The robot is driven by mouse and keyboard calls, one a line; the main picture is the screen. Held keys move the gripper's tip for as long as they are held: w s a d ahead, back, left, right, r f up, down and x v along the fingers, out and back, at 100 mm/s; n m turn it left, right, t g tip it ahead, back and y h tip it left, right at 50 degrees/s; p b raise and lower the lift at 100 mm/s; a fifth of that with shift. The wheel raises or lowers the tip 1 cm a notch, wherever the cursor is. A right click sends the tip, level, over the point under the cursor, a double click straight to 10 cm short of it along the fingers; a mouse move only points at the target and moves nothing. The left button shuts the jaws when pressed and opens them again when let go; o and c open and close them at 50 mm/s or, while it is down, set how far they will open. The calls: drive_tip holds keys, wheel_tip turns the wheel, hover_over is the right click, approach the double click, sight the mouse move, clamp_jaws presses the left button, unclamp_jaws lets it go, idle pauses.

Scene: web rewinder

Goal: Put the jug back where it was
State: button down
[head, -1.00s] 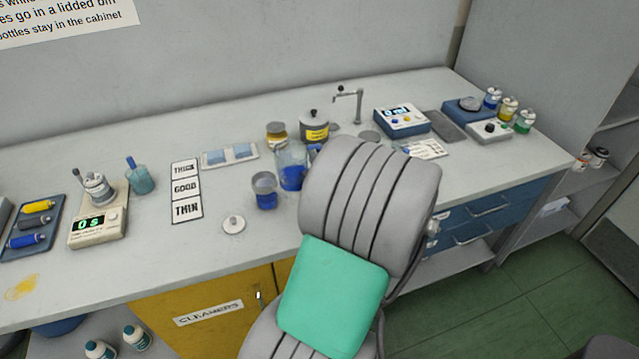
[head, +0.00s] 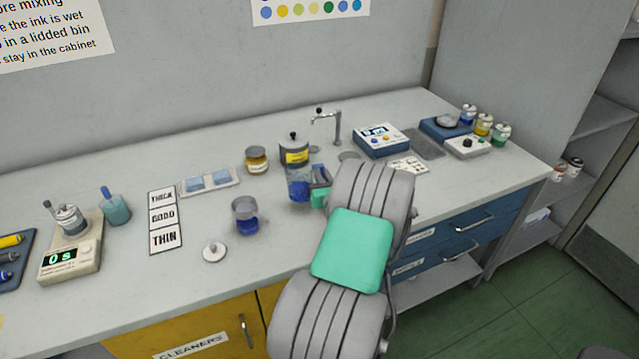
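The jug (head: 298,187) is a clear vessel with blue ink in it, in the middle of the head view. It looks upright, close in front of the lidded pot. I cannot tell whether its base touches the counter. My gripper (head: 320,186) is at the jug's right side, mostly hidden behind my own grey arm; only a dark and green bit shows. The jug has moved along with my arm, so the gripper appears shut on it, though the fingertips are hidden. A smaller clear beaker (head: 245,217) with blue ink stands to the left, apart from the jug.
The lidded pot (head: 294,151), amber jar (head: 257,161) and tap (head: 334,128) stand behind. A white lid (head: 214,252) and the THICK/GOOD/THIN card (head: 165,220) lie left. A blue meter (head: 381,140) is at right. Bare counter (head: 270,250) lies in front of the jug.

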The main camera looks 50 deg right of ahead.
drive_tip(key=shift+w+d+f+b, duration=0.1)
drive_tip(key=shift+f+b, duration=0.05)
drive_tip(key=shift+f, duration=0.7)
drive_tip(key=shift+d+f+b, duration=0.1)
drive_tip(key=shift+f+b, duration=0.05)
drive_tip(key=shift+f, duration=0.7)
drive_tip(key=shift+f, duration=0.1)
drive_tip(key=shift+f, duration=0.15)
drive_tip(key=c, duration=1.5)
unclamp_jaws()
drive_tip(key=shift+r, duration=0.35)
drive_tip(key=b+v, duration=0.1)
drive_tip(key=v, duration=1.1)
drive_tip(key=shift+a+f, duration=0.1)
drive_tip(key=shift+f, duration=0.05)
